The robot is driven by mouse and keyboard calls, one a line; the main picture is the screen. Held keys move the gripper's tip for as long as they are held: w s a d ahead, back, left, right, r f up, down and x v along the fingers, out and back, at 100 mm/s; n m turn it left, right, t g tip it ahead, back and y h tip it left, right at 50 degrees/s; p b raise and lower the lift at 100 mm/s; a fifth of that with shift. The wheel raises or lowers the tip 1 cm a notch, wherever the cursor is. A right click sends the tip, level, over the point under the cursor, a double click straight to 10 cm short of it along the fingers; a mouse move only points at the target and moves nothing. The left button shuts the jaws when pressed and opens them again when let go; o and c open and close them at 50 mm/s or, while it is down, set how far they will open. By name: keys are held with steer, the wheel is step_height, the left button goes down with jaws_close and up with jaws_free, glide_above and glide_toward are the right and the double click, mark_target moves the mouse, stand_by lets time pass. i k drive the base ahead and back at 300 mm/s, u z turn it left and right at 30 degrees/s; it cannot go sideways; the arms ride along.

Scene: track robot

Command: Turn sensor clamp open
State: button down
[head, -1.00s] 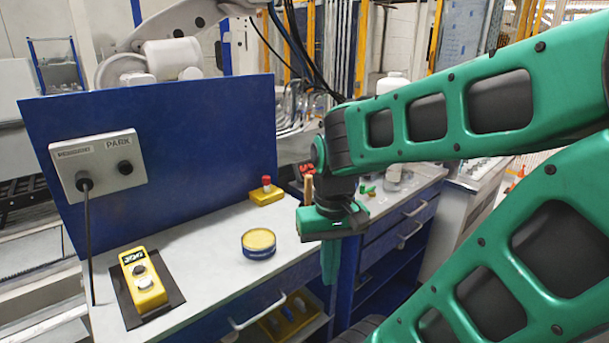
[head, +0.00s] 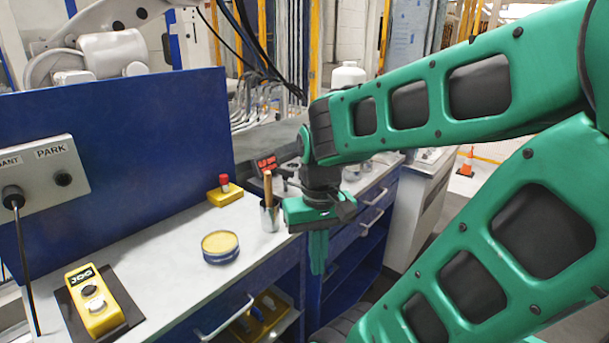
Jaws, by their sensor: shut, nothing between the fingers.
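I cannot pick out a sensor clamp with certainty in the head view. My gripper (head: 318,262) points straight down beside the front edge of the workbench (head: 165,262), to the right of the tin and cup. Its green fingers are together with nothing between them. A small dark device with a red face (head: 267,164) stands behind the gripper, partly hidden by the cup and its handle; I cannot tell what it is.
On the bench are a yellow JOG pendant (head: 92,300), a round yellow-topped tin (head: 220,246), a yellow box with a red button (head: 225,191) and a metal cup with a wooden handle (head: 269,212). A blue panel (head: 130,150) with a PARK socket plate (head: 40,183) stands behind.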

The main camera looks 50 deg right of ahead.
mark_target(285, 173)
steer(key=z, duration=2.35)
steer(key=i, duration=0.9)
steer(key=u, duration=2.35)
